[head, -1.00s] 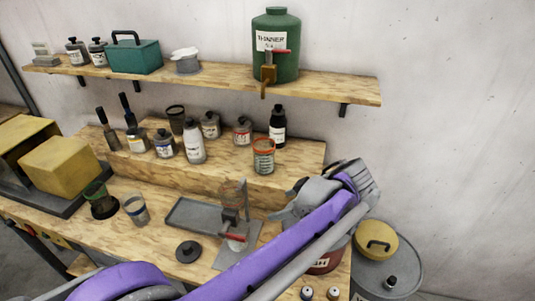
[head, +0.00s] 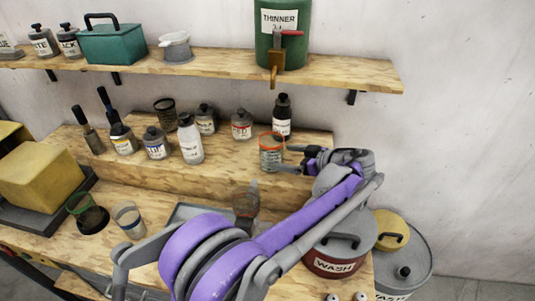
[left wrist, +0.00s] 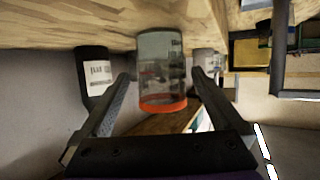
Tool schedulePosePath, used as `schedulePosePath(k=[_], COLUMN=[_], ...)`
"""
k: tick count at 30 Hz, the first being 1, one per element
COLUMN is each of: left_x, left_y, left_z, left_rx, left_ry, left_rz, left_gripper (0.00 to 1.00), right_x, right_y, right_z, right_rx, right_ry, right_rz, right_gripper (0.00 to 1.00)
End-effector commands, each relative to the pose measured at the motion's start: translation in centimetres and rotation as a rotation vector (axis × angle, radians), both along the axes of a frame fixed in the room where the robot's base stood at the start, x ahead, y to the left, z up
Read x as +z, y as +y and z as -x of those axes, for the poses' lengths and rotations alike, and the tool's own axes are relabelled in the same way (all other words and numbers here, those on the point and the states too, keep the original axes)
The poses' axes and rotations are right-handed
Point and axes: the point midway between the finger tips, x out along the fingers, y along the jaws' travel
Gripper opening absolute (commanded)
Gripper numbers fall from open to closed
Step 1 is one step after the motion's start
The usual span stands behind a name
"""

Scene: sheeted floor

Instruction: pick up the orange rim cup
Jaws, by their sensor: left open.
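The orange rim cup (head: 270,153) is a clear cup with a bright orange rim, standing upright on the right part of the raised wooden step. In the left wrist view the cup (left wrist: 161,70) appears upside down, between the two fingers. My left gripper (head: 288,160) comes in from the cup's right side in the head view, its fingers at the cup. It also shows in the left wrist view (left wrist: 160,78), open, with gaps between fingers and cup. My right gripper is not in view.
A black bottle (head: 282,116) stands just behind the cup, and a grey red-labelled jar (head: 241,126) to its left. A white bottle (head: 189,142) and several jars fill the step's left. A shelf (head: 215,70) with a green thinner can (head: 284,40) is above.

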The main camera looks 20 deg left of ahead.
Motion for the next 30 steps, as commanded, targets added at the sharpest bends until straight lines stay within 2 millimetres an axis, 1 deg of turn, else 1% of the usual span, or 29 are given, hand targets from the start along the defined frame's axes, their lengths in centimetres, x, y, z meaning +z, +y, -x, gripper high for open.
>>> schedulePosePath(k=[1,5,13,15,20,21,23,27,29,30], left_x=[-0.1,-0.5,-2.0,-2.2,-2.3,-2.3,-2.3,-2.2,-2.2,-2.2], left_y=[0.5,1.4,4.9,5.3,5.3,5.3,5.3,5.3,5.3,5.3], left_z=[-0.1,-0.3,-1.1,-1.2,-1.2,-1.2,-1.2,-1.2,-1.2,-1.2], left_rx=[0.003,0.002,0.003,0.003,0.0,0.0,0.0,0.0,0.0,0.0], left_ry=[-0.001,-0.001,-0.002,-0.001,0.0,0.0,0.0,0.0,0.0,0.0], left_rz=[0.0,0.001,0.002,0.001,0.002,0.002,0.002,0.002,0.002,0.002], left_gripper=[1.0,1.0,1.0,1.0,1.0,0.98,0.87,0.62,0.51,0.44], right_x=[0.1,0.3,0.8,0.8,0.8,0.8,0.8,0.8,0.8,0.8], right_y=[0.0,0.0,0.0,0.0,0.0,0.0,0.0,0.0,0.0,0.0], right_z=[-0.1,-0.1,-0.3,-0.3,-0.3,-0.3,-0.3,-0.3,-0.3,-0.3], right_rx=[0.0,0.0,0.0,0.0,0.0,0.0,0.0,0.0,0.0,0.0], right_ry=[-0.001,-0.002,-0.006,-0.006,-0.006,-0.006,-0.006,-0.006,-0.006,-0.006], right_rz=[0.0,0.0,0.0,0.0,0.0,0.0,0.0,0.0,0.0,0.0], right_gripper=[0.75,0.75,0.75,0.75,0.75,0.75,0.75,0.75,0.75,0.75])
